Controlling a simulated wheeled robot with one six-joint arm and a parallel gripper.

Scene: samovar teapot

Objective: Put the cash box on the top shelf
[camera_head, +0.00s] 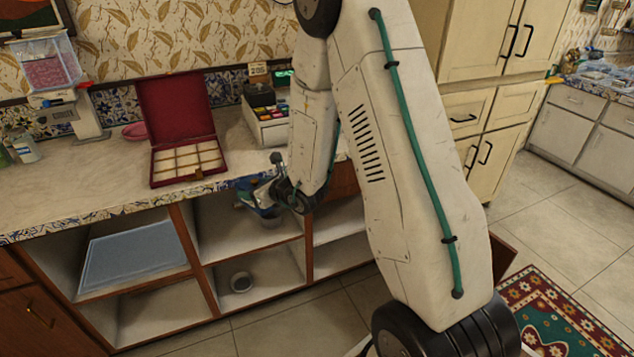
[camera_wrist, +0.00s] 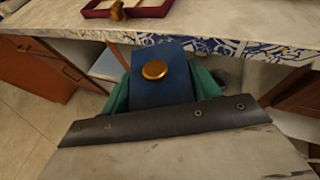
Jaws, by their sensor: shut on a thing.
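The cash box (camera_wrist: 160,82) is a dark blue box with a round brass knob facing the wrist camera. My gripper (camera_wrist: 163,92) is shut on it, with a green finger on each side. In the head view my gripper (camera_head: 262,194) is at the counter's front edge, before the upper middle opening. The box (camera_head: 268,211) is mostly hidden there by the gripper and arm. The top shelf (camera_head: 222,247) under the counter has bare floor in the middle bay. A blue-grey tray (camera_head: 130,258) stands in the upper left bay.
The counter (camera_head: 75,185) overhangs the shelves. Wooden dividers (camera_head: 187,235) part the bays.

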